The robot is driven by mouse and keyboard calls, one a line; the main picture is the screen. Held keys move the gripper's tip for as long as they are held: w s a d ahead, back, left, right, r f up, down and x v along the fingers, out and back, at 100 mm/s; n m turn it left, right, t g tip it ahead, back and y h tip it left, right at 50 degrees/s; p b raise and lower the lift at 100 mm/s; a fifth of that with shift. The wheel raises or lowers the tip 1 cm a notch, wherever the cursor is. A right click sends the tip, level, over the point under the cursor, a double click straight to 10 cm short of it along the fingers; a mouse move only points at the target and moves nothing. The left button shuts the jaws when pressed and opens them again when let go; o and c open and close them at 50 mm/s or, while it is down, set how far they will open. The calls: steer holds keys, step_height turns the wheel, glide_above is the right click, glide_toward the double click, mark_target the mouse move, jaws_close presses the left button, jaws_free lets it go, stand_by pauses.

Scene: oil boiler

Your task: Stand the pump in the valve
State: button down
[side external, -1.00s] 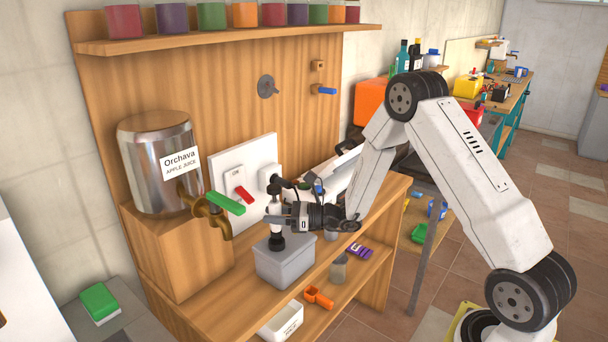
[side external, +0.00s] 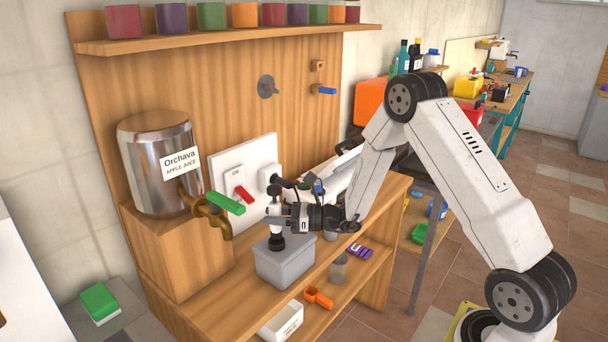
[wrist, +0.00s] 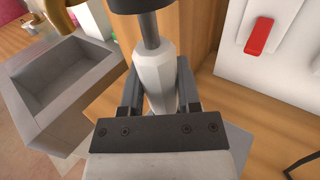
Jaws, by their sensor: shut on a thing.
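The pump (side external: 276,230), with a pale faceted body and a dark end, is held upright in my gripper (side external: 279,222). Its dark end is lowest in the side view, at the top of the grey box. In the wrist view the pump (wrist: 154,75) sits between both fingers (wrist: 158,90), with its dark stem and wide dark cap toward the top edge. My gripper is shut on its body. The brass valve (side external: 212,218) with a green handle juts from the steel juice dispenser, left of the gripper and apart from the pump.
A white panel with a red switch (side external: 244,194) is behind the gripper. An orange scoop (side external: 318,298) and a white bin (side external: 282,322) are below.

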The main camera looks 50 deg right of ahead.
steer(key=shift+f, duration=1.3)
steer(key=shift+c, duration=1.2)
jaws_free()
steer(key=shift+s, duration=0.1)
steer(key=v, duration=0.7)
steer(key=shift+s+d, duration=0.2)
steer(key=shift+d, duration=0.05)
